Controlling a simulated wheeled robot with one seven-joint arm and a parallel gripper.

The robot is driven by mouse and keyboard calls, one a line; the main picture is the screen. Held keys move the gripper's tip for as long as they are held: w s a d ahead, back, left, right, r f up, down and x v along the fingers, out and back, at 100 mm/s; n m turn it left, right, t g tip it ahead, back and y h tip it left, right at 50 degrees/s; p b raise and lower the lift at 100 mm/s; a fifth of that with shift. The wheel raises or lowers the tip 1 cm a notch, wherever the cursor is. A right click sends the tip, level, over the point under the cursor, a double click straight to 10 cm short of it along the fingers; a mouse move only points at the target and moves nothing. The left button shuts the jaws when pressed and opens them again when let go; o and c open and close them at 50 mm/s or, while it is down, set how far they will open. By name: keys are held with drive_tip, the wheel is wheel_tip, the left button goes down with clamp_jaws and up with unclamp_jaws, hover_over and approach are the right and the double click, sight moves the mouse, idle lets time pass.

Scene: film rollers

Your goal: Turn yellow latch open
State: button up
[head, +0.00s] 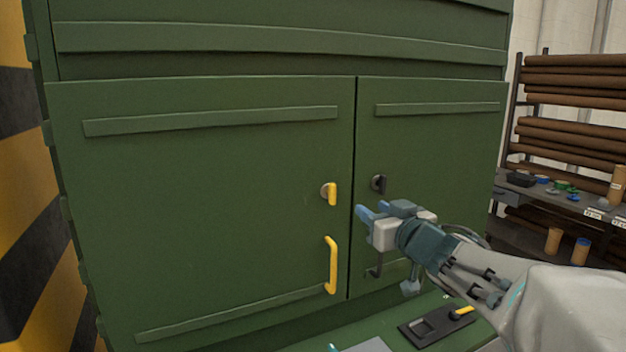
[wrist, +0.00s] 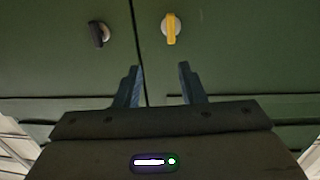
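The yellow latch (head: 330,194) is a small upright knob on a round grey base, near the right edge of the left green door (head: 220,220). In the wrist view the yellow latch (wrist: 171,28) shows at the top, beyond my fingertips and apart from them. My gripper (head: 370,216) is in front of the right door, to the right of the latch and slightly lower. In the wrist view its two fingers (wrist: 157,72) are spread with nothing between them.
A black latch (head: 378,184) sits on the right door (head: 430,150), with a dark handle (head: 374,266) below, partly behind my gripper. A yellow handle (head: 331,265) is below the yellow latch. A green ledge (head: 385,335) juts out below the doors. A shelf with brown rolls (head: 575,95) stands right.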

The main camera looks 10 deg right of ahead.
sight(335, 185)
drive_tip(key=shift+n+y, duration=0.4)
drive_tip(key=shift+y, duration=0.4)
drive_tip(key=x, duration=0.4)
drive_tip(key=p+x, duration=0.1)
drive_tip(key=x, duration=0.4)
drive_tip(key=a+p+x, duration=0.1)
drive_tip(key=x, duration=0.4)
drive_tip(key=shift+s+r, duration=0.1)
drive_tip(key=shift+r, duration=0.25)
clamp_jaws()
